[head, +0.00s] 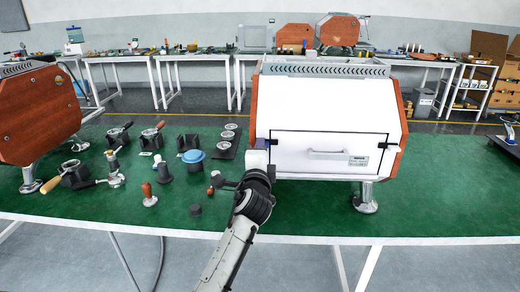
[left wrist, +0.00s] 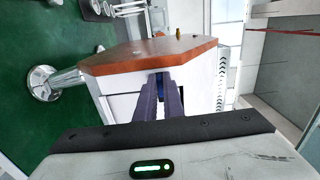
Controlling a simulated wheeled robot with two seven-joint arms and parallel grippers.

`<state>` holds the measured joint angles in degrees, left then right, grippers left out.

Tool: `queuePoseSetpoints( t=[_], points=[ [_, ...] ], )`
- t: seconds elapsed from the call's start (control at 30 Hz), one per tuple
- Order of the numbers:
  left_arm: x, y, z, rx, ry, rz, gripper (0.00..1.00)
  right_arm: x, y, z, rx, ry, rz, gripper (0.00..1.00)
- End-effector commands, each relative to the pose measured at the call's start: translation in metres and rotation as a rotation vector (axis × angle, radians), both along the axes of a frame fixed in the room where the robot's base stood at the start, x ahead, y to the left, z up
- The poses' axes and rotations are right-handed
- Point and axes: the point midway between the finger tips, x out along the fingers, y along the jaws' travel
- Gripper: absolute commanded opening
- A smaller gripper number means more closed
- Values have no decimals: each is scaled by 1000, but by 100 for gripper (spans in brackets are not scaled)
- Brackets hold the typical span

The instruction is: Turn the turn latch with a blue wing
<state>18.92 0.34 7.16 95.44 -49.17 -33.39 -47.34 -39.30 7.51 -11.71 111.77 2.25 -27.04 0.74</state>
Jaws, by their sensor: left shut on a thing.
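The espresso machine (head: 325,100) is white with wooden side panels and stands on the green table. Its front has a rectangular panel (head: 340,165) with a handle. My left gripper (head: 257,160) is at the left edge of this panel and mostly hides what is there. In the left wrist view, my gripper's two fingers (left wrist: 161,98) are shut on the turn latch's blue wing (left wrist: 160,82), of which only a narrow part shows between them. The exact angle of the wing cannot be told. My right gripper is not in view.
Portafilters, a blue-topped container (head: 193,157), a tamper (head: 149,194) and other small tools stand on the green table (head: 440,195) left of my arm. Another wood-sided machine (head: 38,115) is at far left. The table right of the machine is mostly clear.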

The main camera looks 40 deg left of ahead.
Motion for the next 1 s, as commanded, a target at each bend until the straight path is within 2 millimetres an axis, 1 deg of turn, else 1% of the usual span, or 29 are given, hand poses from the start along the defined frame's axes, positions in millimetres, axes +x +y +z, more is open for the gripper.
queuePoseSetpoints(
  t=[0.1, 0.13, 0.2, 0.23, 0.47, 0.57, 0.67, 0.9, 1.0],
  points=[
    [0, -1, -2, -6, 1, 0, 0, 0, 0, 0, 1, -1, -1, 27],
    [0, -1, -2, -6, 1, 0, 13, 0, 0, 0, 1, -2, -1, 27],
    [0, -1, -1, -4, 1, 0, 25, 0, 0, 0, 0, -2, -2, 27],
    [0, 0, -1, -4, 1, 0, 27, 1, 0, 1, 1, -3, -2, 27],
    [0, 0, -1, -2, 1, 0, 27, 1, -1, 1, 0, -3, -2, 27],
    [-3, -2, -1, -2, 1, 0, 27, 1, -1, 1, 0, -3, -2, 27],
    [-13, -9, -2, -2, 2, -1, 27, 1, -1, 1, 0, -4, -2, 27],
    [-48, -30, -2, -3, 2, -1, 27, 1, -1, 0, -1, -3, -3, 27],
    [-57, -36, -2, -3, 2, -1, 27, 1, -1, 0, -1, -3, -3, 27]
  ],
)
